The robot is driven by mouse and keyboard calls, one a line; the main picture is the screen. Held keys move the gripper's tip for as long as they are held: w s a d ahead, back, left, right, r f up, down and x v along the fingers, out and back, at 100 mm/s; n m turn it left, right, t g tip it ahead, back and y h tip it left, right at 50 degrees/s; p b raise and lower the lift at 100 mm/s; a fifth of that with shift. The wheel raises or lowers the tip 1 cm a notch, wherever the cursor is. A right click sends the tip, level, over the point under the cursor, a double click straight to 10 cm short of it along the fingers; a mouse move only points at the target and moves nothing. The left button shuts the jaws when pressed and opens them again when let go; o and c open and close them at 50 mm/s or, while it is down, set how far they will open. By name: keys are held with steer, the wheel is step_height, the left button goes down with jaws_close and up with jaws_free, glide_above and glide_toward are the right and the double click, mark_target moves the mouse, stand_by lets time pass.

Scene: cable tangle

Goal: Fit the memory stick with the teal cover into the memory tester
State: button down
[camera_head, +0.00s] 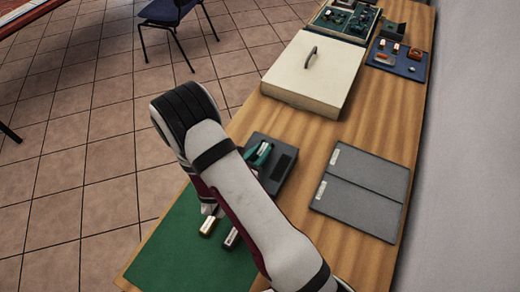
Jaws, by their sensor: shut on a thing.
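The memory tester appears to be the dark grey box (285,162) beside the green mat, partly behind my arm. A teal piece (258,154) with a pale end shows on its left part; my arm covers some of it, and I cannot tell whether it is the memory stick or part of the tester. My gripper (210,212) is low over the mat, partly hidden by my arm.
The green mat (165,255) is clear on its left. Grey panels (362,190) lie on the right of the wooden table. A cream box with a handle (318,72) stands behind. Farther back are a blue tray (400,62) and a green tray (342,22) with small parts.

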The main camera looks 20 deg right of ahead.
steer(key=c, duration=0.6)
jaws_free()
steer(key=v, duration=1.5)
steer(key=shift+s+a, duration=0.3)
step_height(320, 180, up, 6)
